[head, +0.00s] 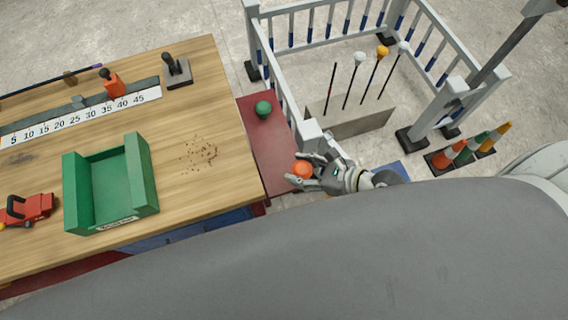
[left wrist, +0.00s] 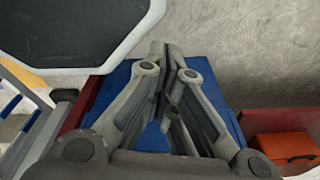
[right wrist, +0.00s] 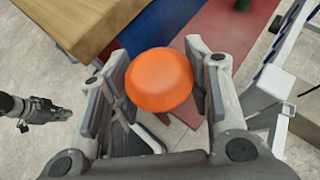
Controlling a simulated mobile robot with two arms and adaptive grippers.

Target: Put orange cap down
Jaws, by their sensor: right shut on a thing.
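The orange cap (head: 303,168) is held by my right gripper (head: 309,171) above the front end of the red bench (head: 270,150). In the right wrist view the round orange cap (right wrist: 160,80) sits between the two fingers of the right gripper (right wrist: 160,85), which is shut on it. The cap's underside is hidden. My left gripper (left wrist: 170,75) is empty, its fingers drawn together, over a blue surface (left wrist: 215,75); it does not show in the head view. A green cap (head: 263,108) stands on the red bench.
A wooden table (head: 215,110) with a green tray (head: 150,165) lies left of the bench. Grey railings (head: 278,70) stand to the right, around rods in a concrete block (head: 355,122). Several rods bear white or orange caps. Small cones (head: 460,150) stand at right. The bench between the caps is clear.

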